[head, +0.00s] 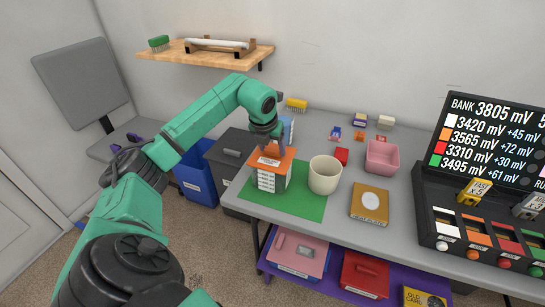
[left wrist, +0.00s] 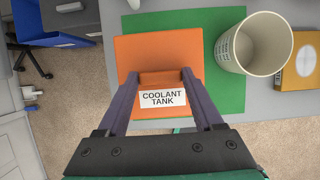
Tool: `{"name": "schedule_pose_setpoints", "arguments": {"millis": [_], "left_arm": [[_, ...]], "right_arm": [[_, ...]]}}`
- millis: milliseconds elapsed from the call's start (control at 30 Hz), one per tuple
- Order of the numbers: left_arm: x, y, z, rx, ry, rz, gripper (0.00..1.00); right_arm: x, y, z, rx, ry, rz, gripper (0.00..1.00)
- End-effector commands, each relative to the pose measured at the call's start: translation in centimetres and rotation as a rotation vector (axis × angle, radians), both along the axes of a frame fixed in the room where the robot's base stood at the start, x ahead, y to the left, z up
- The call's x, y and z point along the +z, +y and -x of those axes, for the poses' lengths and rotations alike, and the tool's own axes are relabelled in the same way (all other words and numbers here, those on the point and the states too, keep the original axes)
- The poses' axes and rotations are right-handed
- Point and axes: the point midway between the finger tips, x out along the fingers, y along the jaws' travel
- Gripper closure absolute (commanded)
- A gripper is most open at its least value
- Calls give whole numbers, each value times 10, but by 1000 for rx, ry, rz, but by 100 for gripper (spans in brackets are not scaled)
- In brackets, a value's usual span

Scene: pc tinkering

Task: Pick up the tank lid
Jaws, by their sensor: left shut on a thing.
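The orange tank lid (head: 286,156) lies on top of the white coolant tank (head: 272,182), which stands on the green mat at the table's near left. In the left wrist view the lid (left wrist: 150,50) fills the middle, with a white "COOLANT TANK" label. My left gripper (head: 268,146) reaches down onto the lid from above. Its two fingers (left wrist: 161,82) are shut on the lid's raised orange grip. I cannot see a gap between lid and tank. My right gripper is in neither view.
A cream cup (head: 325,176) stands close right of the tank on the green mat (head: 300,208). A yellow box (head: 369,204) and a pink bin (head: 382,157) are farther right. A dark bin (head: 232,150) stands left of the table. The display console (head: 490,150) is at the right.

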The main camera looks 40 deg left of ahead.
Motion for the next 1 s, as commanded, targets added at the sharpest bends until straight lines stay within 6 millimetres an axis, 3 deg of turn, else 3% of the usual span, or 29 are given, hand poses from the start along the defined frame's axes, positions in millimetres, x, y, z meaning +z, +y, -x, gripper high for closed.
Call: {"name": "schedule_pose_setpoints", "arguments": {"millis": [233,367,467,700,800,1000], "left_arm": [[5,0,0,0,-2,0,90],[22,0,-1,1,-5,0,90],[51,0,-2,0,-9,0,90],[146,-1,-1,-1,-8,2,90],[174,-1,-1,-2,-5,2,90],[200,0,0,0,1,1,90]], "right_arm": [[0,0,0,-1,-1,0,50],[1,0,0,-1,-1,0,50],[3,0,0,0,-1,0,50],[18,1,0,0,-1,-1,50],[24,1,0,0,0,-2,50],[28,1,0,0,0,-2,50]]}}
